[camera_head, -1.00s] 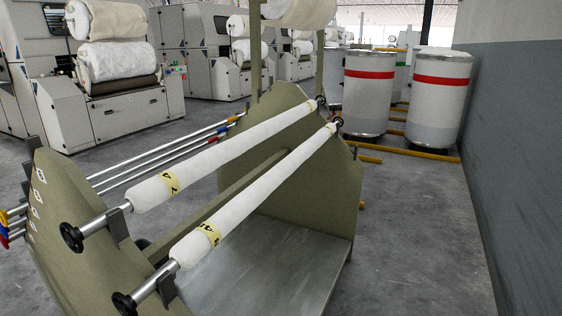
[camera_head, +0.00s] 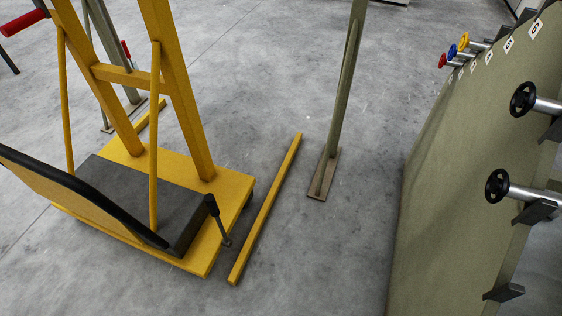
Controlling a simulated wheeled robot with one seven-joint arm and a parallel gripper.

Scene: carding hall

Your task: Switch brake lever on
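A dark lever (camera_head: 219,222) with a thick black grip stands tilted at the right side of a yellow wheeled base (camera_head: 228,190). It looks like the brake lever; its grip is the upper-left end and its rod runs down to the right. I cannot tell from this view whether it is on or off. My gripper is not in view.
The base carries a yellow frame (camera_head: 188,105) and a dark block (camera_head: 185,215). A black-edged panel (camera_head: 75,198) is at left. A yellow floor bar (camera_head: 268,205), a green post (camera_head: 340,100) and an olive roller stand (camera_head: 440,190) are to the right, with bare floor between.

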